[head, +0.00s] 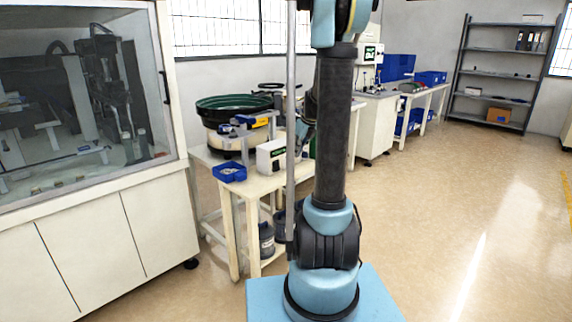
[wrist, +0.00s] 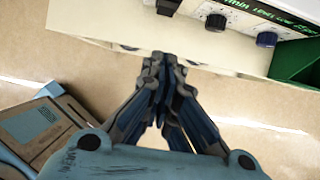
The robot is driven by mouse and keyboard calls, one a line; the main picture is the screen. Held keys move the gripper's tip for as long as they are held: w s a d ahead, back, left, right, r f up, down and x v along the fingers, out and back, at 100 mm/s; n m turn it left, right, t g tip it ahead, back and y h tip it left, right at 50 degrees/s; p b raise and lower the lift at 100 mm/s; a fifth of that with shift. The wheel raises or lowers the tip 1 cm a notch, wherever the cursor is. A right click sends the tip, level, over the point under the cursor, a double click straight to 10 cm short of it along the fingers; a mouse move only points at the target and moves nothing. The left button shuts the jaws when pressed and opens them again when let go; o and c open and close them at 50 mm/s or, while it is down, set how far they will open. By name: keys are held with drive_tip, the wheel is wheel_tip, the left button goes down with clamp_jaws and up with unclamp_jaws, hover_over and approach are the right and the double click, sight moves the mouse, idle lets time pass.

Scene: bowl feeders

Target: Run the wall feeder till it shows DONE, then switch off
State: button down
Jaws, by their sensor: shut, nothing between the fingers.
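A feeder with a dark green bowl (head: 222,104) stands on the near table in the head view; a second dark bowl (head: 272,87) shows behind it. I cannot tell which is the wall feeder. The wrist view shows a controller panel (wrist: 240,13) with a dark left knob (wrist: 215,22) and a blue-black right knob (wrist: 267,39). My gripper (wrist: 163,62) is shut and empty, just short of the table edge below the panel. My arm hides part of the table in the head view.
A blue tray (head: 229,173) sits at the table's front left corner. A green bin (wrist: 300,64) stands right of the panel. A glass-fronted cabinet (head: 80,215) stands at the left. Open floor (head: 450,230) lies to the right.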

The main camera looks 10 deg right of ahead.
sight(277, 166)
drive_tip(key=shift+f, duration=0.1)
drive_tip(key=x, duration=0.4)
drive_tip(key=w+x, duration=0.1)
drive_tip(key=x, duration=0.2)
drive_tip(key=a+x, duration=0.1)
drive_tip(key=x, duration=0.3)
drive_tip(key=shift+w+a, duration=0.1)
drive_tip(key=shift+w, duration=0.2)
drive_tip(key=shift+w+a+f, duration=0.15)
drive_tip(key=shift+w+a, duration=0.25)
drive_tip(key=shift+w, duration=0.2)
drive_tip(key=shift+w+a+f+t+y, duration=0.15)
drive_tip(key=shift+f+t+y, duration=0.1)
drive_tip(key=shift+t+y, duration=0.05)
drive_tip(key=shift+r, duration=0.1)
